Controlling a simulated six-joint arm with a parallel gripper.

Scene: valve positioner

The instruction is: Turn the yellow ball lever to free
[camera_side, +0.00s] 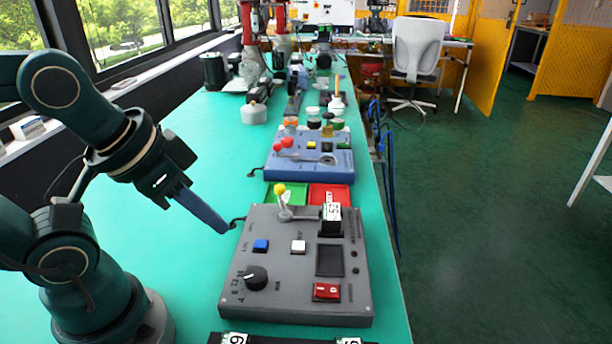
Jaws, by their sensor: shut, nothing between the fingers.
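The yellow ball lever (280,189) stands at the back left of the grey control box (285,274). Its yellow ball sits on a light metal stem that rises from a bracket and leans back and left. My gripper (224,230) is shut and empty. It points down and right, just left of the box, apart from the lever and lower in the picture. Labels beside the lever are too small to read.
The grey box also carries a blue button (261,246), a white button (298,247), a black knob (256,278), and a red rocker switch (326,292). Behind it lie a green tray (287,195) and a red tray (343,192), then a blue box (309,170) with red-balled levers.

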